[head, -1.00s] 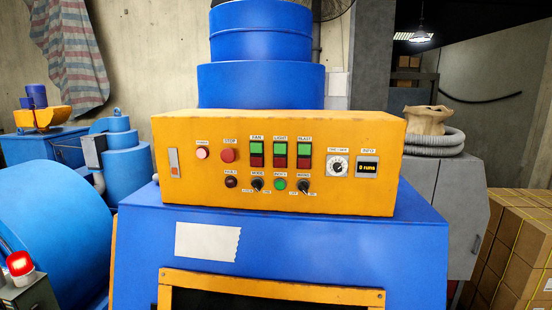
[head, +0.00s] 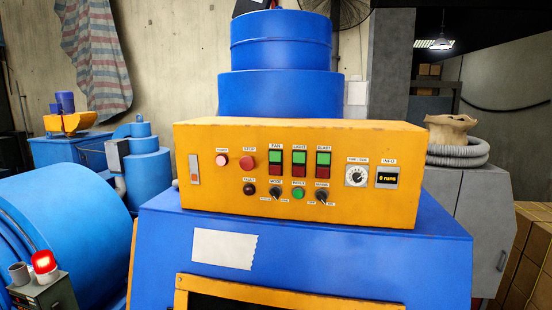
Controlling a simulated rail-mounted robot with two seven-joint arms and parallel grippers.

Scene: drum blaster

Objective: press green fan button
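The green fan button (head: 275,157) is the upper half of a green-over-red pair under the FAN label, on the front of the yellow control box (head: 230,195). The red fan button (head: 275,170) is right below it. Similar green-over-red pairs for light (head: 299,163) and blast (head: 323,163) stand to its right. A red stop button (head: 247,162) and a pale pink button (head: 222,160) are to its left. Neither of my grippers is in view.
The control box sits on the blue blaster cabinet (head: 330,255), with a blue cylinder (head: 280,92) behind it. A grey box with a red lamp (head: 43,262) stands at lower left. Cardboard boxes (head: 528,260) are at right. The space before the panel looks clear.

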